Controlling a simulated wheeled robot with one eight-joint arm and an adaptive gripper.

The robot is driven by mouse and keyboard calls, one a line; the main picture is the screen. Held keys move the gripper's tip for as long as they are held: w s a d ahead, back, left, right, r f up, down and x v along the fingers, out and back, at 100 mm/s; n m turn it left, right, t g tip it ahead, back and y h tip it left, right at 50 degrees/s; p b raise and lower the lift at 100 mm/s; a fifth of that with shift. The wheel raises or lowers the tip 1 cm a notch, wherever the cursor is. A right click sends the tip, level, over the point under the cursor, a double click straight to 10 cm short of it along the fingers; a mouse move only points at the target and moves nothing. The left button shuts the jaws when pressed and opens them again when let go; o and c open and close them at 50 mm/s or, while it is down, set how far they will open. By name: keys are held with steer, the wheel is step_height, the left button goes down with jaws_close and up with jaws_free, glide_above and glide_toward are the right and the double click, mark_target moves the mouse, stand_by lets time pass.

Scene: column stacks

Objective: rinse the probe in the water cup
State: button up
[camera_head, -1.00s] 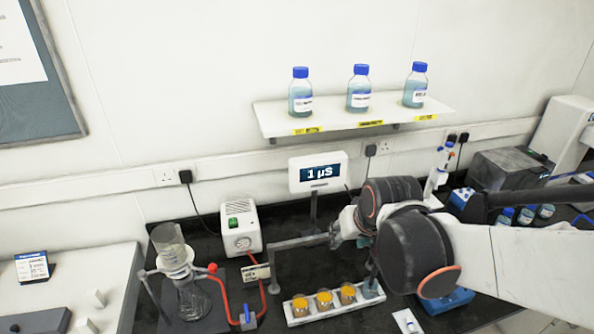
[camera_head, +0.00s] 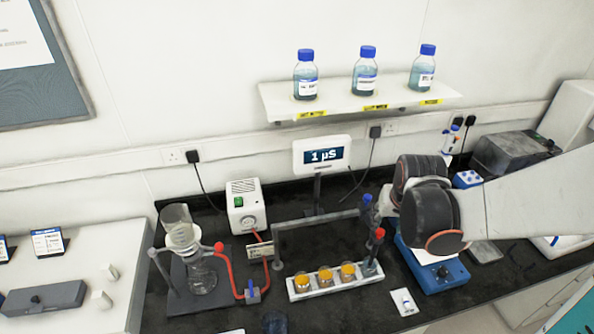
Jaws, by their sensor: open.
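My gripper (camera_head: 386,208) is at the end of the arm that reaches in from the right. It is open, small and partly hidden by my wrist. Just left of it, by the end of a grey bar (camera_head: 315,218), are slim parts with a blue top (camera_head: 367,203) and a red top (camera_head: 379,233). One of these may be the probe; I cannot tell which, or whether my gripper touches them. A white tray (camera_head: 301,293) below holds three small cups of orange liquid (camera_head: 325,276). A dark bluish round cup (camera_head: 273,323) at the bottom edge may be the water cup.
A meter reading 1 µS (camera_head: 321,155) stands behind the bar. Glassware with red tubing (camera_head: 200,270) and a white pump box (camera_head: 246,207) are at left. A blue device (camera_head: 437,270) sits under my wrist. A shelf (camera_head: 350,103) with three bottles is above.

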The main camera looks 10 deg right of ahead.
mark_target(380, 232)
steer(key=b+x, duration=0.5)
steer(key=x, duration=0.3)
steer(key=shift+f+b, duration=0.25)
steer(key=shift+b, duration=0.1)
steer(key=shift+r, duration=0.1)
jaws_close()
